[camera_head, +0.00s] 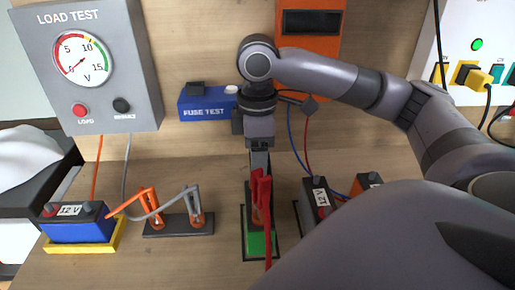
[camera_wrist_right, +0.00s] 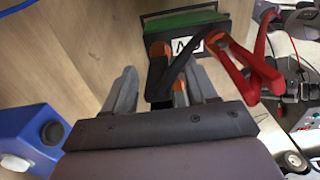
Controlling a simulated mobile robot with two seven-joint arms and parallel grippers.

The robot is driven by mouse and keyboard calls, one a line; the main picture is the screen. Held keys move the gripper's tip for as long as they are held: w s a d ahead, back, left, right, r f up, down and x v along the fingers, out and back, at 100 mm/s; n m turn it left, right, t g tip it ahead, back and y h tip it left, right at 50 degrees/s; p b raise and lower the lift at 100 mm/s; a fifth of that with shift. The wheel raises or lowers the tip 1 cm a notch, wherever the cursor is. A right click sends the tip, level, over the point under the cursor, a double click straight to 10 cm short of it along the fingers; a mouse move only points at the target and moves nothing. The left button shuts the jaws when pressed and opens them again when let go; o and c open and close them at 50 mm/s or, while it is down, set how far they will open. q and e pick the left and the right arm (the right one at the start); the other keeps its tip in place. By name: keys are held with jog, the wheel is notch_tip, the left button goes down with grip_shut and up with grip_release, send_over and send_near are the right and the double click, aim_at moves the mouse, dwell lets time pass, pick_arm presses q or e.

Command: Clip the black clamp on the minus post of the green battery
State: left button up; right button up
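The green battery (camera_head: 258,243) stands at the front centre; in the right wrist view its green side (camera_wrist_right: 185,20) and white label (camera_wrist_right: 188,45) show at the top. The black clamp (camera_wrist_right: 171,72) lies across the near side of the battery, its copper jaw by the left post. Whether it grips that post I cannot tell. The red clamp (camera_wrist_right: 238,68) sits at the right post and shows in the head view (camera_head: 261,192). My right gripper (camera_wrist_right: 162,88) is over the battery, its fingers apart on either side of the black clamp with a visible gap. My left gripper is out of view.
A blue battery (camera_head: 78,228) in a yellow tray and a black stand (camera_head: 178,225) with orange and grey clamps are at left. Dark batteries (camera_head: 317,196) stand close right of the green one. The blue fuse test box (camera_head: 207,104) and load tester (camera_head: 92,65) are behind.

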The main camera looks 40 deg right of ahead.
jog(key=shift+r, duration=3.6)
